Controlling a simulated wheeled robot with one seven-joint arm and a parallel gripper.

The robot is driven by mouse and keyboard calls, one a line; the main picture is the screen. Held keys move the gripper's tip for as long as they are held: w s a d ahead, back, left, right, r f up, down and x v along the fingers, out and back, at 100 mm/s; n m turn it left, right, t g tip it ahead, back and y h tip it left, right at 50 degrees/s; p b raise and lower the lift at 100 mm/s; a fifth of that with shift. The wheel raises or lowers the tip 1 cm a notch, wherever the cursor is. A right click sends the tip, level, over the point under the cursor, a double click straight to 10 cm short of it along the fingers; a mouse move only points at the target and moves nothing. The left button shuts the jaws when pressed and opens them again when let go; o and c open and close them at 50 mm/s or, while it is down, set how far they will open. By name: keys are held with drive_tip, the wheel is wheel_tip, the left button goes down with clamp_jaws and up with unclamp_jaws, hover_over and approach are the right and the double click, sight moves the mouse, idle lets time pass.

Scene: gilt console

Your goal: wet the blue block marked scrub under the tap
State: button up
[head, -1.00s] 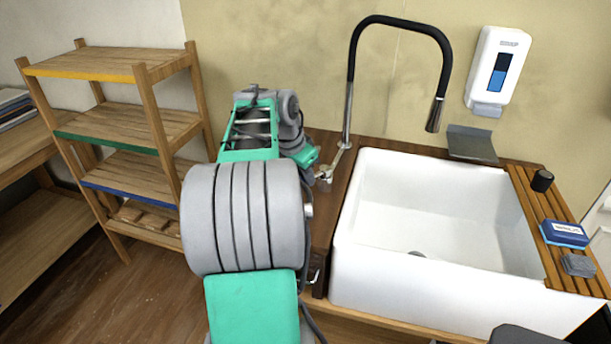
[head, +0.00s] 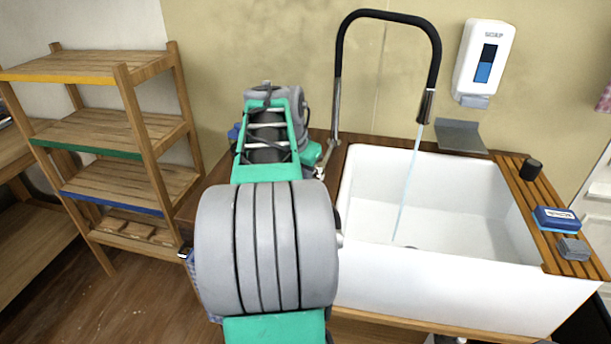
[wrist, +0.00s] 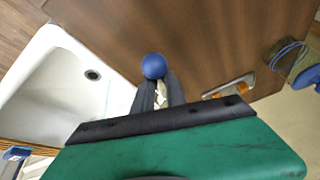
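The blue block (head: 556,219) with a pale label lies on the slatted wooden board (head: 520,190) at the sink's right; the label is too small to read. It shows at the lower left edge of the wrist view (wrist: 17,153). The black tap (head: 388,15) arches over the white sink (head: 440,275), and a thin stream of water (head: 407,190) falls from its spout into the basin. My gripper (wrist: 160,85) is at the tap's left, its dark fingers beside a round blue knob (wrist: 154,66). Whether they grip it is unclear. My arm hides the gripper in the head view.
A grey block (head: 573,249) and a black cylinder (head: 530,169) share the board with the blue block. A soap dispenser (head: 484,60) hangs on the wall above a small metal tray (head: 460,136). A wooden shelf unit (head: 110,130) stands at left. The basin looks empty.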

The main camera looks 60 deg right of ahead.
drive_tip(key=o, duration=0.3)
drive_tip(key=shift+o, duration=0.2)
drive_tip(key=v, duration=0.7)
drive_tip(key=shift+a+r+p, duration=0.15)
drive_tip(key=shift+r+p, duration=0.15)
drive_tip(key=shift+r, duration=0.1)
